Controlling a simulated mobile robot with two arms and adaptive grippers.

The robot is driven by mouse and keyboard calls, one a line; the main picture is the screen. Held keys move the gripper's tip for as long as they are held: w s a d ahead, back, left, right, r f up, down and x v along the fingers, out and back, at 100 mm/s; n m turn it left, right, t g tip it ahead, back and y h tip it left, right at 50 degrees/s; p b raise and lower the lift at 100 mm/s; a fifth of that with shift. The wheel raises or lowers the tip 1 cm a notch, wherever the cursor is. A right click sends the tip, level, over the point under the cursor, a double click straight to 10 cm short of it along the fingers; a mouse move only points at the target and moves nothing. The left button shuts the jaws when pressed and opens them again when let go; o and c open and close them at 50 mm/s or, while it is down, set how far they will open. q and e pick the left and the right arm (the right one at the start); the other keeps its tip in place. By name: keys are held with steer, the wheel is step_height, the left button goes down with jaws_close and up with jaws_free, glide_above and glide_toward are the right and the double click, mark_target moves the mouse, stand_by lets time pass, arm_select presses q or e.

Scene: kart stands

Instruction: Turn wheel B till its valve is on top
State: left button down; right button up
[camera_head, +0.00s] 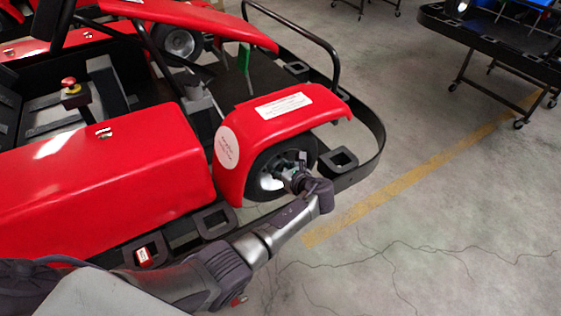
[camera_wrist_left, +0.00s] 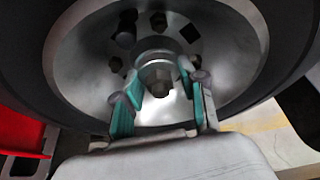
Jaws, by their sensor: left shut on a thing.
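A kart wheel with a black tyre (camera_head: 262,182) and a silver rim sits under the red front fender. No letter B can be read on it. My left gripper (camera_head: 292,172) reaches the wheel's face from the lower right. In the left wrist view the silver rim (camera_wrist_left: 85,65) fills the picture, with dark bolts around a central hub (camera_wrist_left: 158,60). The teal-padded fingers of my left gripper (camera_wrist_left: 162,86) stand either side of the hub's nut and are shut on the hub. I cannot make out the valve for sure. My right gripper is not in view.
The red fender (camera_head: 285,112) overhangs the wheel. The kart's black bumper rail (camera_head: 372,150) curves around it. The red side pod (camera_head: 120,180) lies left of my arm. A black wheeled stand (camera_head: 480,40) is at the back right.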

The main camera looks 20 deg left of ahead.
arm_select(q)
steer(key=shift+a+r+m+y, duration=0.1)
steer(key=shift+m+y, duration=0.2)
steer(key=shift+m, duration=0.2)
steer(key=shift+g+p, duration=0.3)
steer(key=shift+m, duration=0.3)
steer(key=c, duration=1)
jaws_free()
steer(key=v, duration=1.1)
steer(key=shift+s+d, duration=0.1)
steer(key=shift+d, duration=0.35)
